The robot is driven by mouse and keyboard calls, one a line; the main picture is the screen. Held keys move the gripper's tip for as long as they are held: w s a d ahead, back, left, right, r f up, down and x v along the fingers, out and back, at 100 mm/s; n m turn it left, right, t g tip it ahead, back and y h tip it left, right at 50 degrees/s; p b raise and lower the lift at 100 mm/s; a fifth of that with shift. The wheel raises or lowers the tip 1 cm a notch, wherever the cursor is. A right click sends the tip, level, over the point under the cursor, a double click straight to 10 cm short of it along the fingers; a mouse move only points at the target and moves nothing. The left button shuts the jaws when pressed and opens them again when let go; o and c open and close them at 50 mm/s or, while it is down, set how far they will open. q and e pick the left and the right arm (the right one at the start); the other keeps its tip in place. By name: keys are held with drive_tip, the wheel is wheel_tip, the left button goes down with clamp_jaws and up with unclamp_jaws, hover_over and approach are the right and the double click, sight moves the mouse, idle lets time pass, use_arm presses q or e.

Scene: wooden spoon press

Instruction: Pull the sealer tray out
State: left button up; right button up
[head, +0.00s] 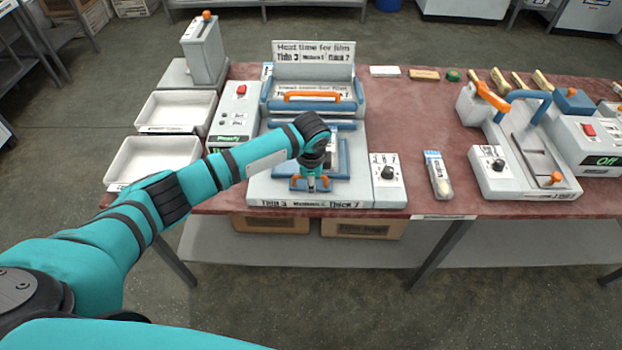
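The sealer is a pale machine (350,105) with a raised blue lid that has an orange bar handle (312,96). Its blue sealer tray (341,172) lies low at the front of the pale base and has a small orange handle (296,184) on its front edge. My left gripper (311,185) points down at this handle, in front of the tray. The fingers are small and overlap the handle, so I cannot tell if they are closed on it. My forearm and wrist hide the tray's left and middle parts. My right gripper is not in view.
A dial box (388,178) stands right of the sealer, beside a packaged spoon (438,175). A control box with a red switch (241,90) and white bins (152,160) are at the left. A second press (520,150) stands at the right. Floor is clear before the table (440,120).

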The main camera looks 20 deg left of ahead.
use_arm(q)
drive_tip(key=shift+a+f, duration=0.15)
drive_tip(key=shift+f, duration=0.1)
drive_tip(key=shift+r, duration=0.4)
wheel_tip(320, 180, up, 11)
drive_tip(key=s, duration=0.2)
drive_tip(key=shift+d, duration=0.4)
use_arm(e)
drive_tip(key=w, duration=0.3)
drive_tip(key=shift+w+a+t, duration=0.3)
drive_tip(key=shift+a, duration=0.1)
use_arm(q)
drive_tip(key=shift+s, duration=0.1)
